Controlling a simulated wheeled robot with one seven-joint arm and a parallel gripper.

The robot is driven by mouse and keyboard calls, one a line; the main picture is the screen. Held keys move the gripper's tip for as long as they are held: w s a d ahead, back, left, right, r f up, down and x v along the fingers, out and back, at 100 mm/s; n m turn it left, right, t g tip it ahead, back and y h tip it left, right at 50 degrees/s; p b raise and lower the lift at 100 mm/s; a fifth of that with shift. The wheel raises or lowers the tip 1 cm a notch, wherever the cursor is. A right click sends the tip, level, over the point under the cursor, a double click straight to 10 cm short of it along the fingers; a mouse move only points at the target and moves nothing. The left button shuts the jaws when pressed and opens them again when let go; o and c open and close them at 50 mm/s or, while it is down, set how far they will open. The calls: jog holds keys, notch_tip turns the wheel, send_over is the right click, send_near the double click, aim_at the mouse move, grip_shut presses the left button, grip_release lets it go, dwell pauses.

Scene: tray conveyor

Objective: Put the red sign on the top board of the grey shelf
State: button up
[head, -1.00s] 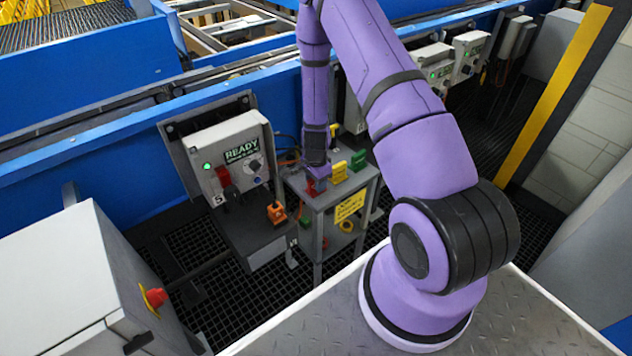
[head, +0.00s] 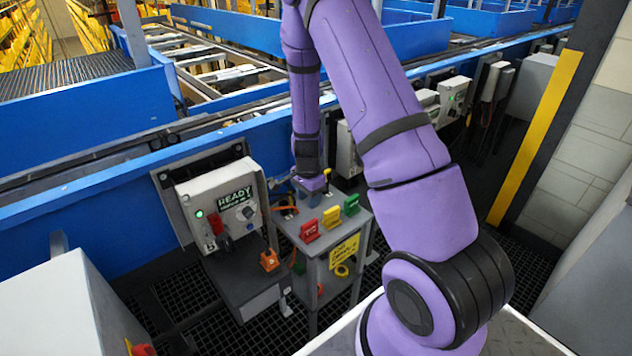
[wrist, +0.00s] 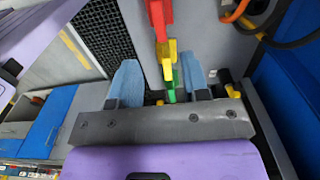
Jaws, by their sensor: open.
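The red sign (head: 309,230) stands on the top board of the grey shelf (head: 318,252), near its front left, in a row with a yellow and a green sign. The red sign also shows at the top of the wrist view (wrist: 159,18), beyond my fingertips and apart from them. My gripper (wrist: 158,62) is open, its two blue fingers spread with nothing held between them. In the head view my gripper is behind the signs at the back of the shelf, its fingers mostly hidden.
The yellow sign (head: 331,216) and green sign (head: 351,204) stand close beside the red one. A control box (head: 222,208) reading READY and an orange padlock-like item (head: 269,260) are left of the shelf. The blue conveyor wall (head: 110,190) runs behind.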

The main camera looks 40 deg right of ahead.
jog(key=s+a+r+n+t+y, duration=0.1)
jog(key=s+a+r+n, duration=0.25)
jog(key=r, duration=0.95)
jog(key=s+a+r+n+t, duration=0.2)
jog(key=a+r+n, duration=0.3)
jog(key=r, duration=0.9)
jog(key=s+a+r+n+t, duration=0.1)
jog(key=s+r+n, duration=0.3)
jog(key=s, duration=0.6)
jog(key=s+a+r+n+t+h, duration=0.1)
jog(key=s+a+r+n, duration=0.2)
jog(key=s+r, duration=0.6)
jog(key=shift+s+r+n, duration=0.2)
jog(key=shift+s+n, duration=0.65)
jog(key=shift+n, duration=0.1)
